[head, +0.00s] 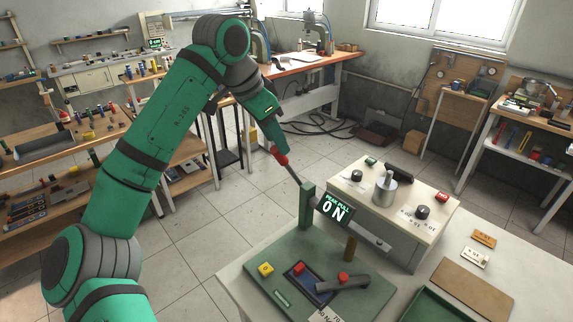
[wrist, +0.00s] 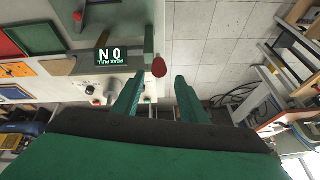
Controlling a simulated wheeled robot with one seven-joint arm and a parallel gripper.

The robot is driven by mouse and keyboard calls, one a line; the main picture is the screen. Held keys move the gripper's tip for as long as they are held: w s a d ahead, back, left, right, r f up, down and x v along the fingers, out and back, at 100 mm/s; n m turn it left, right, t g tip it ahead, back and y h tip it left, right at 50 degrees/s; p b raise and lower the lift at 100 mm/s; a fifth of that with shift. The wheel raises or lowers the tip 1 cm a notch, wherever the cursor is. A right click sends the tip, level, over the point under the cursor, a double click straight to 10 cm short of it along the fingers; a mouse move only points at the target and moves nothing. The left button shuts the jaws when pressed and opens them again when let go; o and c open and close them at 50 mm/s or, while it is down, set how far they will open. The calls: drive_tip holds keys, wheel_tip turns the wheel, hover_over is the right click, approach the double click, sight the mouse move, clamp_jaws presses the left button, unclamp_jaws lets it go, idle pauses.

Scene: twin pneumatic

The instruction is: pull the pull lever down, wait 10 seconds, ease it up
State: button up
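The pull lever (head: 294,174) is a thin bar with a red grip (head: 281,159) at its raised end. It slopes down to the right past a green post (head: 306,205). A display (head: 335,207) at the post reads "PEAK PULL 0 N". My gripper (head: 273,143) is just above the red grip in the head view. In the wrist view my gripper (wrist: 160,84) is open, its two green fingers apart. The red grip (wrist: 159,67) shows at the fingertips, nearer the left finger. Whether a finger touches it I cannot tell.
The lever stands on a green baseplate (head: 262,250) with a yellow button (head: 265,269) and red buttons. A white box (head: 411,250) with knobs stands behind it. A brown board (head: 472,290) lies at the right. Tiled floor (head: 235,212) is open left of the bench.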

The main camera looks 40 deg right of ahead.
sight(285, 164)
drive_tip(key=shift+s+a+r+y, duration=0.15)
drive_tip(key=shift+a+y, duration=0.15)
drive_tip(key=shift+a, duration=0.05)
drive_tip(key=x, duration=1)
drive_tip(key=shift+d+f, duration=0.1)
drive_tip(key=shift+f, duration=0.2)
drive_tip(key=shift+c, duration=0.6)
clamp_jaws()
